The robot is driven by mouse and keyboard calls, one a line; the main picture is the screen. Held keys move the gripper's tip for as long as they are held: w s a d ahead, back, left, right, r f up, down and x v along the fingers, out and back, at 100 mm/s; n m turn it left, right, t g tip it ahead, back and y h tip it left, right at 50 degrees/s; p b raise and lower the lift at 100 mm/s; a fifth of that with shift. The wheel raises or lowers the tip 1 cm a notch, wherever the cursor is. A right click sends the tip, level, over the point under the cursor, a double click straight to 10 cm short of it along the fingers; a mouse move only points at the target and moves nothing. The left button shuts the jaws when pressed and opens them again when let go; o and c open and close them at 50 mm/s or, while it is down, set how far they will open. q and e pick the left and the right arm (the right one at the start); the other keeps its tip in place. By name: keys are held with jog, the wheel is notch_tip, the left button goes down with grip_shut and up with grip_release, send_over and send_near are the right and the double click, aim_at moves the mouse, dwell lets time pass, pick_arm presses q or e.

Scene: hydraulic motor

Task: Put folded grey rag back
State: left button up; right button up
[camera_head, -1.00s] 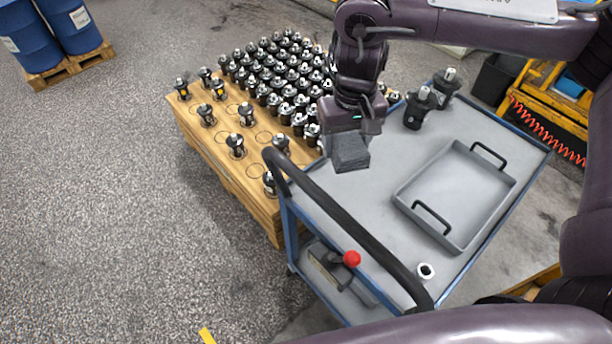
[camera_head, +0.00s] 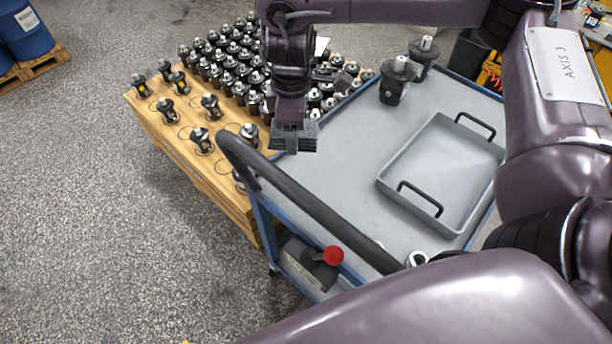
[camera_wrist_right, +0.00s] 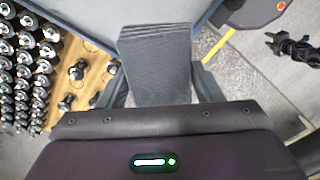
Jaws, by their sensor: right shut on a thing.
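The folded grey rag (camera_head: 293,146) is a dark grey layered pad. My right gripper (camera_head: 292,126) is shut on it and holds it near the left edge of the grey trolley top (camera_head: 330,195), beside the wooden pallet. I cannot tell how far the rag is above the trolley top. My left gripper is not in view.
A grey tray (camera_head: 385,183) with two black handles and two black motors (camera_head: 396,82) stand on the trolley. A black push handle (camera_head: 310,205) curves along its near side. Several motors stand on the wooden pallet (camera_head: 190,175). The trolley top left of the tray is clear.

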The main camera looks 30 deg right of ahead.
aim_at(306, 178)
jog(key=n, duration=0.4)
jog(key=d+n, duration=0.1)
jog(key=n, duration=0.1)
jog(key=shift+w, duration=0.35)
jog(key=n, duration=0.4)
jog(key=shift+w+d+p, duration=0.3)
jog(key=n, duration=0.4)
jog(key=shift+w+d+f, duration=0.1)
jog(key=shift+w+d, duration=0.1)
jog(key=shift+d, duration=0.1)
jog(key=n, duration=0.4)
jog(key=shift+w+d, duration=0.2)
jog(key=shift+d, duration=0.1)
jog(key=f+n+p, duration=0.1)
jog(key=f+n, duration=0.2)
jog(key=f, duration=0.3)
jog(key=d+f+n+p, duration=0.1)
jog(key=f+n, duration=0.2)
jog(key=f, duration=0.4)
jog(key=w+f+n+p, duration=0.1)
jog(key=f+n, duration=0.3)
jog(key=f, duration=0.3)
jog(key=shift+d+p, duration=0.35)
jog(key=shift+p, duration=0.05)
jog(key=shift+f, duration=0.25)
